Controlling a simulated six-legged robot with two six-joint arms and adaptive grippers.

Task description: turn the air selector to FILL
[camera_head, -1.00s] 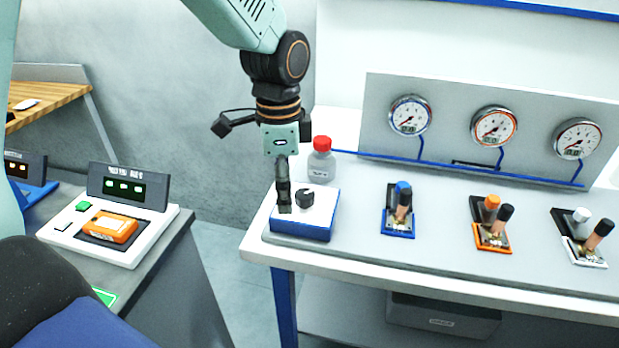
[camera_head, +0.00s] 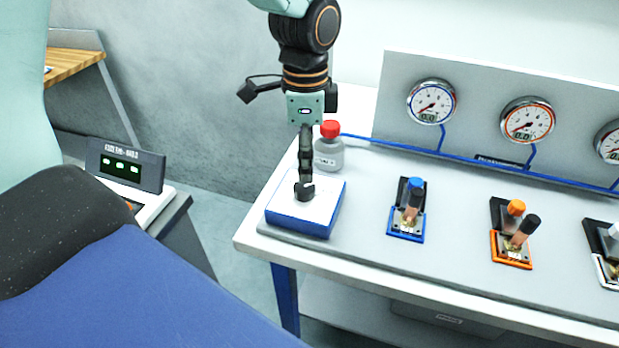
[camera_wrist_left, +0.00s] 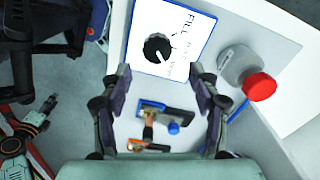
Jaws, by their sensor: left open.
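The air selector is a blue box with a white top (camera_head: 320,207) at the left end of the bench. Its black round knob (camera_head: 304,191) is partly hidden by my left gripper (camera_head: 305,180), which points down over it. In the left wrist view, the knob (camera_wrist_left: 157,47) lies beyond the gap between the fingertips of my open left gripper (camera_wrist_left: 163,75). FILL is printed on the white top, to the right of the knob; the other lettering is too small to read. I cannot tell whether the fingers touch the knob.
A grey bottle with a red cap (camera_head: 329,150) stands close behind the selector. Blue (camera_head: 408,212) and orange (camera_head: 512,240) lever valves stand to the right, below a panel with gauges (camera_head: 432,102). Bare bench lies between selector and blue valve.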

